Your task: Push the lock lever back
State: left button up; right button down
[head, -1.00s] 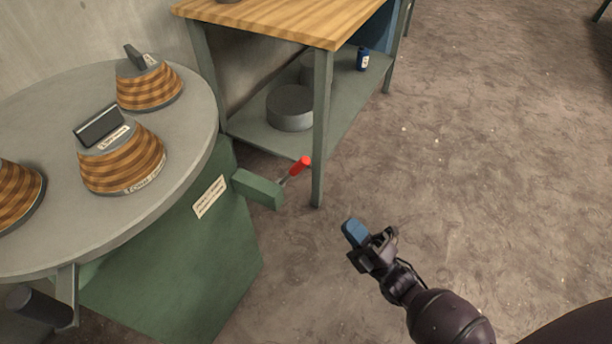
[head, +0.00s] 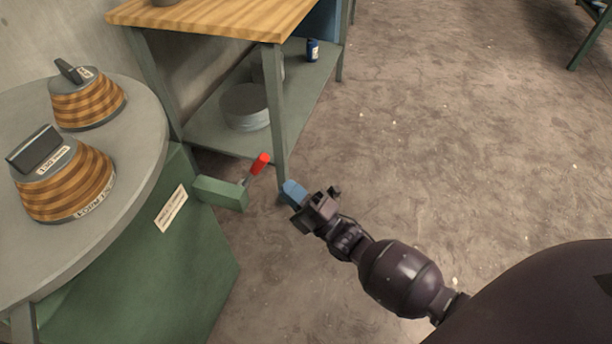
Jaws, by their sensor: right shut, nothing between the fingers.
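The lock lever (head: 260,164) has a red handle on a short metal rod. It rises from a green box (head: 221,193) on the side of the green machine stand (head: 190,262), and it tilts up to the right. My right gripper (head: 291,190), with blue fingertips, is shut and empty. In the picture it is just right of and a little below the red handle, with a gap between them. My left gripper is not in view.
A round grey table (head: 136,160) at left carries brown-banded bowl forms (head: 68,182). A wooden-topped workbench (head: 222,17) stands behind the lever, with its front leg (head: 280,130) close to my right gripper. A grey round drum (head: 245,107) sits on its lower shelf.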

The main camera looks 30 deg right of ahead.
aim_at(252, 174)
pick_arm(q)
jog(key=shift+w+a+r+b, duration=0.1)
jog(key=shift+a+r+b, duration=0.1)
jog(key=shift+b, duration=0.15)
pick_arm(e)
jog(key=x, duration=0.5)
jog(key=shift+w, duration=0.1)
jog(key=shift+r, duration=0.1)
